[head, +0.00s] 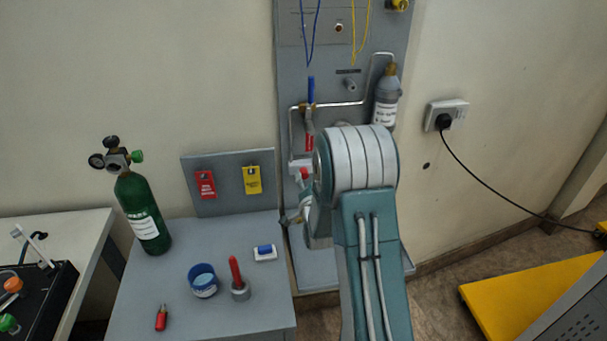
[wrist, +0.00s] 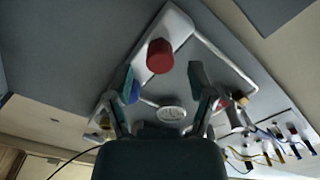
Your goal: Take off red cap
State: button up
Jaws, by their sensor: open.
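In the wrist view, a red round cap (wrist: 160,56) sits on a pale grey fitting (wrist: 174,28), just beyond my fingertips. My gripper (wrist: 162,76) is open and empty, one finger on each side below the cap in the picture. The fingers look apart from the cap; the exact depth gap cannot be told. In the head view, a small red piece (head: 305,173) shows at the left edge of my arm, beside a pale block on the panel.
The grey upright panel (head: 345,20) carries a blue-handled valve (head: 311,90), bent pipes and a grey bottle (head: 386,98). A side table (head: 262,318) holds a green cylinder (head: 145,215), a blue tub (head: 203,280) and small items. A wall socket (head: 446,112) with a black cable is at right.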

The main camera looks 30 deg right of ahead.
jog(key=shift+m, duration=0.5)
jog(key=shift+m, duration=1.7)
jog(key=m, duration=0.3)
jog(key=shift+r, duration=0.1)
jog(key=shift+m, duration=1.9)
